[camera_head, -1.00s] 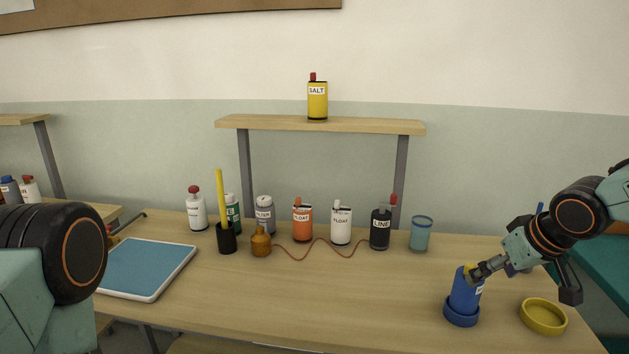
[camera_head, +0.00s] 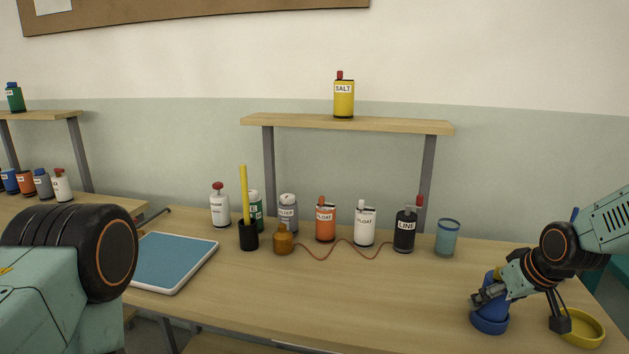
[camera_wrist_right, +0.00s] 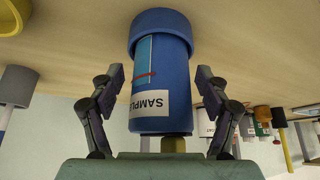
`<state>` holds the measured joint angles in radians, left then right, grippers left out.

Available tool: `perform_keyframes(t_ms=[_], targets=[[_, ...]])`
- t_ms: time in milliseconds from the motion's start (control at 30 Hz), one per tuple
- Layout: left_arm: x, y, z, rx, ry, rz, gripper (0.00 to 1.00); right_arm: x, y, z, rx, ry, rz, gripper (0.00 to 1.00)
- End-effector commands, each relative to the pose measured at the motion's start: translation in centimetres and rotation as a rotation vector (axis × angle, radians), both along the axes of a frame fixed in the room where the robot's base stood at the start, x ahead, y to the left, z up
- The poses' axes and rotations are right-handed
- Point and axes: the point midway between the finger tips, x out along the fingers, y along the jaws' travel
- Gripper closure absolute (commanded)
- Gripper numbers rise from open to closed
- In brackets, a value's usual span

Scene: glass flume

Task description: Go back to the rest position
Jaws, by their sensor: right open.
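A blue bottle (camera_wrist_right: 160,85) labelled SAMPLE shows upside down in the right wrist view, with a dull yellow cap (camera_wrist_right: 173,145). In the head view it stands in a round blue holder (camera_head: 489,322) at the table's right front, partly hidden by my right gripper (camera_head: 483,295). That gripper is open. In the wrist view its two fingers lie on either side of the bottle, with gaps visible. My left arm shows at the lower left of the head view, but its gripper is out of frame.
A yellow dish (camera_head: 586,330) stands right of the holder, partly behind my right arm. Several bottles, a blue cup (camera_head: 447,238) and a red cord (camera_head: 340,247) line the table's back. A blue-topped tray (camera_head: 175,262) lies left. The front middle is clear.

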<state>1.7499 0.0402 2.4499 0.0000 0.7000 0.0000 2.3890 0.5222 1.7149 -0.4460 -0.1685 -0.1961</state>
Motion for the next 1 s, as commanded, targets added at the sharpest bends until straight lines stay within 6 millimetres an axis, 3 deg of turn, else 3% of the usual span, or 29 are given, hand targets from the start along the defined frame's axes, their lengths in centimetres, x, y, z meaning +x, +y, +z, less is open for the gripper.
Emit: perform_keyframes(t_ms=[600, 1000], targets=[[0.0, 0.0, -0.5, 0.0, 0.0, 0.0, 0.58, 0.4, 0.1, -0.6, 0.0, -0.001, 0.001, 0.24], [0.0, 0.0, 1.7, 0.0, 0.0, 0.0, 0.58, -0.9, -0.1, 2.0, 0.001, -0.001, 0.002, 0.24]])
